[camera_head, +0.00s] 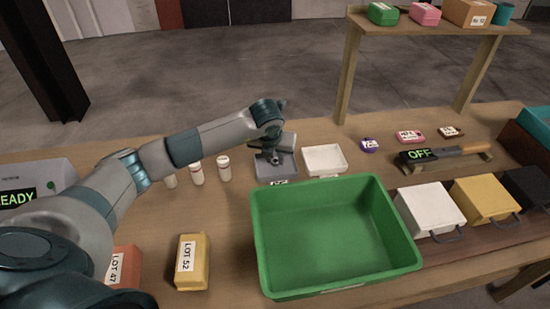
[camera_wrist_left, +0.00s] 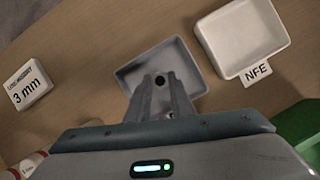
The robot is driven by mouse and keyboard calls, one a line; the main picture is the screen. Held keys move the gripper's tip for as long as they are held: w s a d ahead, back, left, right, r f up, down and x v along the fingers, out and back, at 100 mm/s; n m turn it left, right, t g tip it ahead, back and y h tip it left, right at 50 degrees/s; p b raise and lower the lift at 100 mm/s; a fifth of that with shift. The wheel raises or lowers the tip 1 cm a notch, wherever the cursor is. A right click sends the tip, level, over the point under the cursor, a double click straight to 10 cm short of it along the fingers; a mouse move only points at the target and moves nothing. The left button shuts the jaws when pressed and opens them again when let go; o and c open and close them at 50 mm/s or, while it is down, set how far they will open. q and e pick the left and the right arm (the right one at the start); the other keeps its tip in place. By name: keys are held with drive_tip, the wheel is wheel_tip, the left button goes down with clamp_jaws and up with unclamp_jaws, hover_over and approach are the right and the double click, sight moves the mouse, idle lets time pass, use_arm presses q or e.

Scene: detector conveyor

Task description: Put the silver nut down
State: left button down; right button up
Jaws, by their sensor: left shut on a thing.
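My left gripper (camera_head: 283,157) points down over a small grey tray (camera_head: 262,172) on the table. In the left wrist view the two fingers (camera_wrist_left: 161,82) are close together above the floor of this grey tray (camera_wrist_left: 185,56). The gripper is shut on the silver nut, which is very small and mostly hidden by the fingers; only a dark round spot shows at the tips. Whether the nut touches the tray floor I cannot tell. My right gripper is not in view.
A white tray (camera_head: 325,160) labelled NFE stands just right of the grey tray. A large green bin (camera_head: 335,278) is in front. White bottles (camera_head: 224,170) stand to the left. A white box marked 3 mm (camera_wrist_left: 30,88) lies beside the grey tray in the wrist view.

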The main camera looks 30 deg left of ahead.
use_arm(q)
drive_tip(key=shift+f, duration=0.65)
drive_tip(key=shift+f, duration=0.2)
drive_tip(key=c, duration=1.6)
unclamp_jaws()
drive_tip(key=shift+o, duration=0.2)
drive_tip(key=shift+r, duration=0.15)
drive_tip(key=shift+r, duration=0.15)
drive_tip(key=b+v, duration=0.3)
drive_tip(key=v, duration=0.8)
drive_tip(key=shift+s+r, duration=0.3)
drive_tip(key=shift+r, duration=0.05)
